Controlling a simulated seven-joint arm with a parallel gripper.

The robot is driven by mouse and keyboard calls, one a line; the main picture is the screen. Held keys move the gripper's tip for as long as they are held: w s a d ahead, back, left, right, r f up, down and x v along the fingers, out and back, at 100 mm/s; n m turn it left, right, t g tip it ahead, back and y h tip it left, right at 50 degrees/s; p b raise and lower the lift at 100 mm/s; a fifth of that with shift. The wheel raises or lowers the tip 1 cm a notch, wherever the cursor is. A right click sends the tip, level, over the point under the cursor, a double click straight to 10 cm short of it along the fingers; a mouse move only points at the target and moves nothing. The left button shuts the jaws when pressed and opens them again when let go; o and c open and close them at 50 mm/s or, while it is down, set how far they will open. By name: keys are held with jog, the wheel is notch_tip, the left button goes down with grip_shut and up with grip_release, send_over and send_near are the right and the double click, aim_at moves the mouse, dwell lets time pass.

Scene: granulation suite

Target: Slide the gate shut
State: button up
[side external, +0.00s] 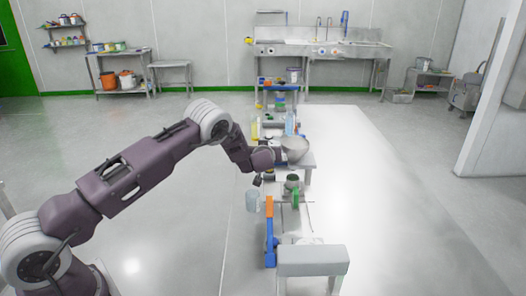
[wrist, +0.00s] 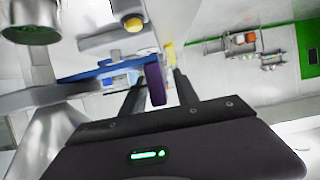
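My gripper (wrist: 160,76) is open, with its two dark fingers apart in the wrist view. A purple upright tab (wrist: 155,84) shows between the fingers, close to the left one; it looks like a handle, but I cannot tell whether it touches either finger. A blue bar (wrist: 108,69) runs beside it. A metal cone-shaped hopper (wrist: 52,138) is at the left, and it also shows in the side view (side external: 296,148). There my gripper (side external: 261,180) is low beside the hopper, with its fingers too small to read. I cannot make out the gate plate itself.
A clear beaker (side external: 253,201), a green-handled metal vessel (side external: 292,185) and an orange-and-blue upright piece (side external: 270,230) stand on the near side of the hopper. A grey box-like stand (side external: 312,261) is in front. Bottles (side external: 289,122) stand behind. Open floor lies to the right.

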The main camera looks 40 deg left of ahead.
grip_shut()
